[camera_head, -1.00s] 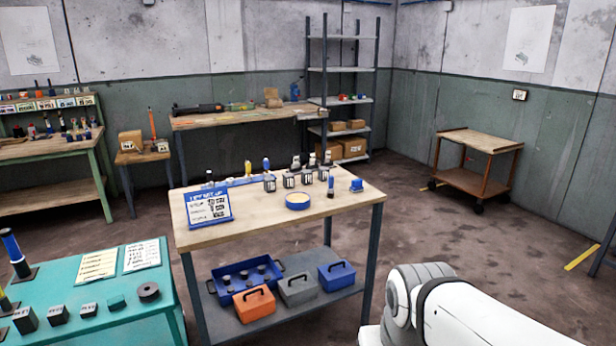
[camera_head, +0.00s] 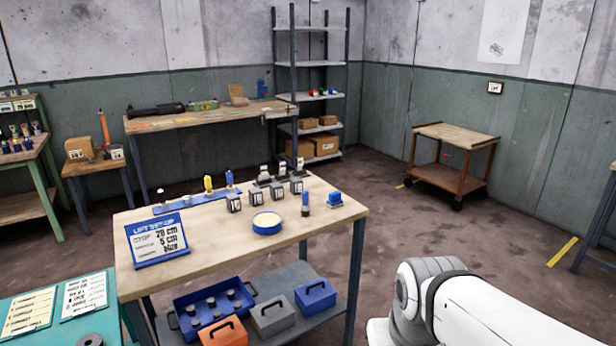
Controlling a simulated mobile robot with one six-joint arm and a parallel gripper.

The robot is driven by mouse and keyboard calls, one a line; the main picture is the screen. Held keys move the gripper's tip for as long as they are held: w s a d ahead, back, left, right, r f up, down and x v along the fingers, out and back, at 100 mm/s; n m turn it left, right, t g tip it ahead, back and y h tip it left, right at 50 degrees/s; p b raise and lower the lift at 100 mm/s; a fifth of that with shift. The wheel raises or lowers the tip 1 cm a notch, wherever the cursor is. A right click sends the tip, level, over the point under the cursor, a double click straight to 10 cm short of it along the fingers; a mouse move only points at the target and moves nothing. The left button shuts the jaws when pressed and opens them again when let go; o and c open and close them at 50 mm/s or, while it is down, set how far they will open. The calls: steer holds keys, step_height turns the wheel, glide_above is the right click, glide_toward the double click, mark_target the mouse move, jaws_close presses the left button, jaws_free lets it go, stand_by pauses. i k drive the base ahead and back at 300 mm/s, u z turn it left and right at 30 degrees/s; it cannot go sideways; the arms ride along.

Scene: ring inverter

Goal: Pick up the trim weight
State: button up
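No object is plainly readable as the trim weight. On the wooden table (camera_head: 210,270) stand several small dark blocks with white labels, one of them here (camera_head: 233,203). A round blue-rimmed dish (camera_head: 267,224) with a pale inside, a dark upright piece with a blue top (camera_head: 306,204) and a blue block (camera_head: 335,199) are nearby. A dark ring-like disc (camera_head: 90,340) is cut off on the teal table at lower left. My gripper is out of view; only my white arm shows at lower right.
The lower shelf (camera_head: 325,318) holds a blue tray (camera_head: 180,322), an orange box (camera_head: 223,335), a grey box (camera_head: 272,315) and a blue box (camera_head: 315,295). A wooden cart (camera_head: 455,136) stands at back right. Floor right of the table is open.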

mark_target(295, 184)
steer(key=z, duration=0.15)
steer(key=i, duration=2.15)
steer(key=u, duration=0.4)
